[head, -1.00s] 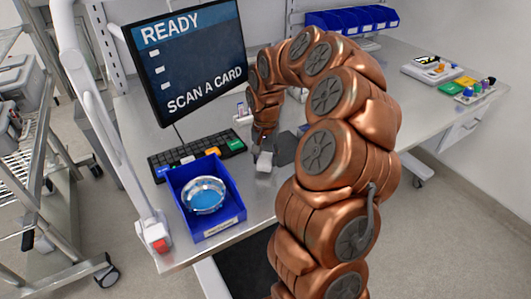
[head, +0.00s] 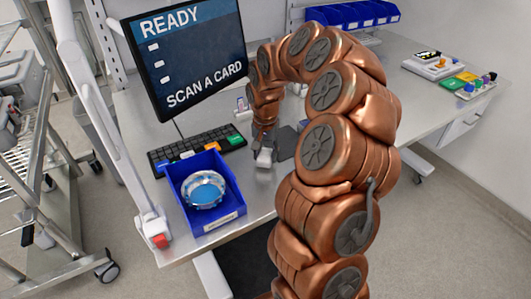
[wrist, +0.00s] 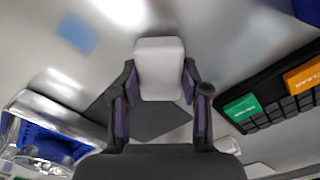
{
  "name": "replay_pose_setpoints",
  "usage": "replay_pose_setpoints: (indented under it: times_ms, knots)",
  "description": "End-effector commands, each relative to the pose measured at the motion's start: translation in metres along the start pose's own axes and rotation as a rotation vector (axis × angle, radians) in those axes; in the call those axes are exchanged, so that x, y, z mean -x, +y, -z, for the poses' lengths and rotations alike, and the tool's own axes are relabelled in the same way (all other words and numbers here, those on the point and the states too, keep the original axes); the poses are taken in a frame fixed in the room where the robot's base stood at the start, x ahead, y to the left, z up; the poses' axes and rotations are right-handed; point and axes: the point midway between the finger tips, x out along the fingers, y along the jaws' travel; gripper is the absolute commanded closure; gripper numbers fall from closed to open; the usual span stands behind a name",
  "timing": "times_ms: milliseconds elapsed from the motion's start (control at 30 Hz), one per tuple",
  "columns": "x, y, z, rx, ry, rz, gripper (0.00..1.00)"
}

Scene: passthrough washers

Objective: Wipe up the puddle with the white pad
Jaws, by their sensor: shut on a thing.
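The white pad (head: 264,158) is held at the tip of my gripper (head: 264,143), over the bench just right of the keyboard. In the wrist view the pad (wrist: 160,68) sits between the two fingers of my gripper (wrist: 160,92), which are shut on it. A dark grey flat patch (wrist: 150,122) lies on the bench beneath the gripper; it also shows in the head view (head: 287,143). I cannot tell whether the pad touches the bench. I cannot make out the puddle clearly; the wrist view shows bright glare and a pale blue square (wrist: 77,33) on the bench.
A blue bin (head: 226,219) with a clear dish stands at the bench's front left. The keyboard (head: 200,147) and a screen (head: 190,60) reading "READY" stand left of the gripper. Blue bins (head: 350,17) stand at the back. The right bench surface (head: 440,98) is partly clear.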

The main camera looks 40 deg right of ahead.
Motion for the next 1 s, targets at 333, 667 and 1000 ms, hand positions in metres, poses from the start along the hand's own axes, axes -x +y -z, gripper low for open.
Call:
replay_pose_setpoints:
  times_ms: [333, 667, 1000]
  knots:
    - [-0.006, 0.0, 0.0, 0.0, 0.0, 0.0, 0.82]
    - [-0.011, 0.0, 0.0, -0.001, 0.0, 0.0, 0.82]
    - [-0.014, 0.002, -0.002, -0.001, 0.0, 0.001, 0.82]
